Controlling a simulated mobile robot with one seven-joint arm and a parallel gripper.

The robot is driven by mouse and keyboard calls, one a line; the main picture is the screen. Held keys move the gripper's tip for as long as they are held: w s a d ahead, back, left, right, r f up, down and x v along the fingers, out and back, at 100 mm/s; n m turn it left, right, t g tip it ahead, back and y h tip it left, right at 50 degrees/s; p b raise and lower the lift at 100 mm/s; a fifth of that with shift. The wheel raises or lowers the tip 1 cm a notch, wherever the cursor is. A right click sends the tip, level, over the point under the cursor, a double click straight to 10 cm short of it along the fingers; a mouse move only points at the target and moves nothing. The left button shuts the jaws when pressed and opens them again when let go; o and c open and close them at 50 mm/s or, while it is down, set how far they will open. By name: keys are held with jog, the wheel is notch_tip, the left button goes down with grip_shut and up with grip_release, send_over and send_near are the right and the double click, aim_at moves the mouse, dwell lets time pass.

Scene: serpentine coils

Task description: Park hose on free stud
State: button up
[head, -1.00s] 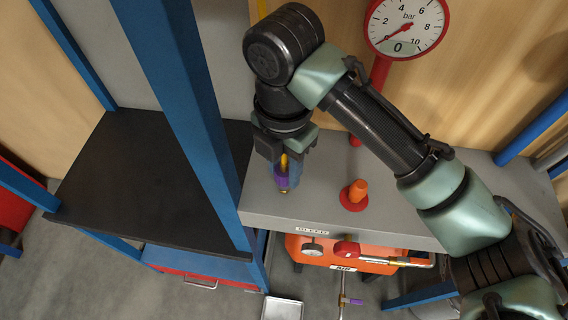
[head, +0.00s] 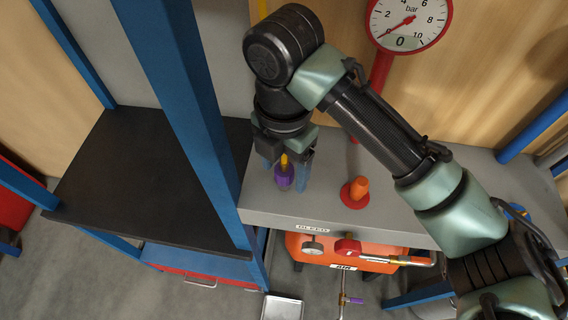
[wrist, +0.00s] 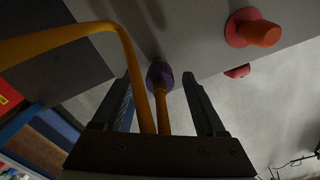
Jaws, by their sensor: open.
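My gripper (head: 285,168) is open above the grey bench, with one blue finger on each side of the hose's purple end. The purple hose end (head: 284,178) stands on or just over the bench top, and a short yellow hose piece (head: 284,159) rises from it between the fingers. In the wrist view the fingers (wrist: 160,98) stand apart from the purple end (wrist: 159,74), and the orange-yellow hose (wrist: 70,42) bends away left. Whatever is under the purple end is hidden. A bare orange stud (head: 359,187) on a red disc stands to the right; it also shows in the wrist view (wrist: 260,33).
The grey bench top (head: 420,185) is clear around the orange stud. A blue post (head: 185,100) and a black shelf (head: 130,180) lie left of my gripper. A pressure gauge (head: 408,18) stands behind. An orange tank (head: 325,252) with a red valve (head: 347,247) sits below the bench.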

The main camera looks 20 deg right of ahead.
aim_at(284, 162)
jog(key=shift+r, duration=0.15)
notch_tip(284, 162, up, 13)
jog(key=b, duration=0.1)
dwell(0.4)
